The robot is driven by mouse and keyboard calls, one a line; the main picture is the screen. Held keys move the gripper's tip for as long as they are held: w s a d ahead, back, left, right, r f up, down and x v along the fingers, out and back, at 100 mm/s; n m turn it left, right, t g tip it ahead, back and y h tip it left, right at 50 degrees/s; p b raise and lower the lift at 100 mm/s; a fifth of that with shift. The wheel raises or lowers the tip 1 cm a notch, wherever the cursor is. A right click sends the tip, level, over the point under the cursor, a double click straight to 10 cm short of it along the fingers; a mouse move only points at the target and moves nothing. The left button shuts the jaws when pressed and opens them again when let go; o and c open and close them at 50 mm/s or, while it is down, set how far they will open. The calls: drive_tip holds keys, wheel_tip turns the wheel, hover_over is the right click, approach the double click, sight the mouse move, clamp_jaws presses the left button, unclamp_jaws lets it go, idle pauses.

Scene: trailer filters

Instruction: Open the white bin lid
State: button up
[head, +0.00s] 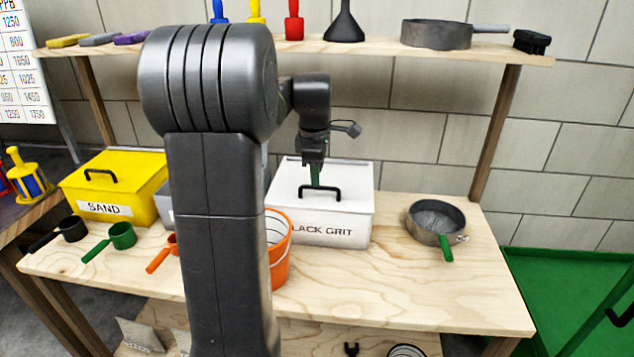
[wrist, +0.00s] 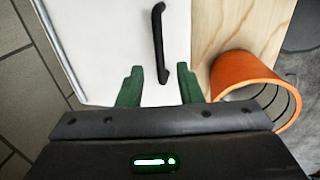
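The white bin (head: 335,230), lettered "LACK GRIT" where it shows, stands on the wooden bench, its left part hidden behind my arm. Its white lid (head: 345,173) is shut and carries a black bar handle (head: 320,190). My gripper (head: 316,180) is over the lid, pointing down close to the handle. In the wrist view the green fingers (wrist: 158,85) are spread apart, with the near end of the black handle (wrist: 159,45) showing between their tips. I cannot tell whether they touch it.
An orange bucket (head: 279,255) stands close in front of the bin. A yellow SAND bin (head: 120,180) is to the left and a pan with a green handle (head: 437,218) to the right. The bench's right front is clear.

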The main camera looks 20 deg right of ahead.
sight(317, 188)
drive_tip(key=shift+w+d+f, duration=0.1)
drive_tip(key=shift+w+f, duration=0.05)
drive_tip(key=shift+f, duration=0.7)
drive_tip(key=shift+w+d+f, duration=0.1)
drive_tip(key=shift+f, duration=0.75)
clamp_jaws()
drive_tip(key=shift+r, duration=0.1)
